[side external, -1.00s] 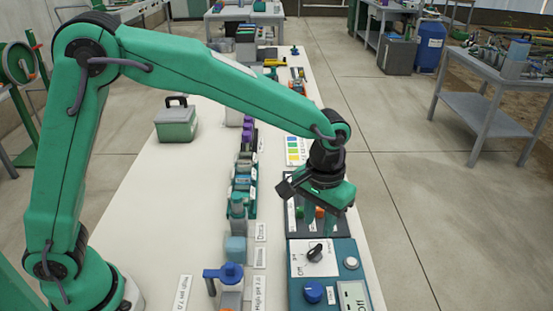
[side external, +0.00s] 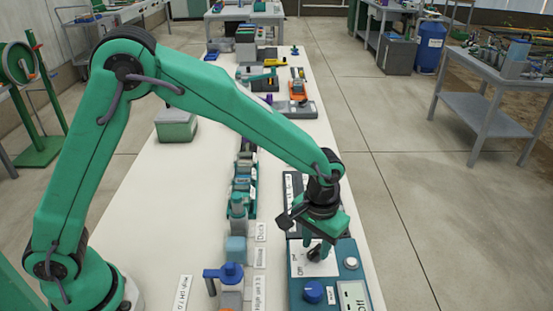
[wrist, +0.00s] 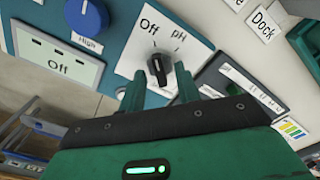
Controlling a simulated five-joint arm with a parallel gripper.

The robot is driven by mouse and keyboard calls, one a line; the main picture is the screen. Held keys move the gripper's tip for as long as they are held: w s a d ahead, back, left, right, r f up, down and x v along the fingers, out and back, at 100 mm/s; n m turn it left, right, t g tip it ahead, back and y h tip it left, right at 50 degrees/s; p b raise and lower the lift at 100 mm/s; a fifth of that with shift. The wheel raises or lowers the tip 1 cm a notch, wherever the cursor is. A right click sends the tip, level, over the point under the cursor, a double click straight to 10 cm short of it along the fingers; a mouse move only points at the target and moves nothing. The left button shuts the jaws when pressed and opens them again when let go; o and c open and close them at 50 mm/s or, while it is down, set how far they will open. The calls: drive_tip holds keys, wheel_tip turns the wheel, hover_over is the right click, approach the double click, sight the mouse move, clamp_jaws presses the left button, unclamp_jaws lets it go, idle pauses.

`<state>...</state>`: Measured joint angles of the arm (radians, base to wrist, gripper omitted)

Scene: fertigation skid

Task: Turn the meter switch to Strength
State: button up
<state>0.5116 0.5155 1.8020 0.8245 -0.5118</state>
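The meter switch is a black knob (wrist: 157,68) on a white plate (wrist: 130,58) marked "Off" and "pH". No "Strength" mark is readable; part of the plate is behind my fingers. In the wrist view the knob's upper end lies nearer "Off" than "pH". The meter display (wrist: 58,68) reads "Off". My gripper (wrist: 159,80) is open, with one finger to each side of the knob and a visible gap at least on the right. In the side view my gripper (side external: 317,247) is low over the plate and partly hides the knob (side external: 316,255).
A blue knob (side external: 313,292) labelled "High" (wrist: 89,43) and a pale round button (side external: 352,263) sit on the same teal panel (side external: 345,248). A blue-handled valve (side external: 228,273) stands to the left. A dark panel lies behind. White bench is clear further left.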

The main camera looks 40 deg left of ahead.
drive_tip(key=shift+f, duration=0.25)
clamp_jaws()
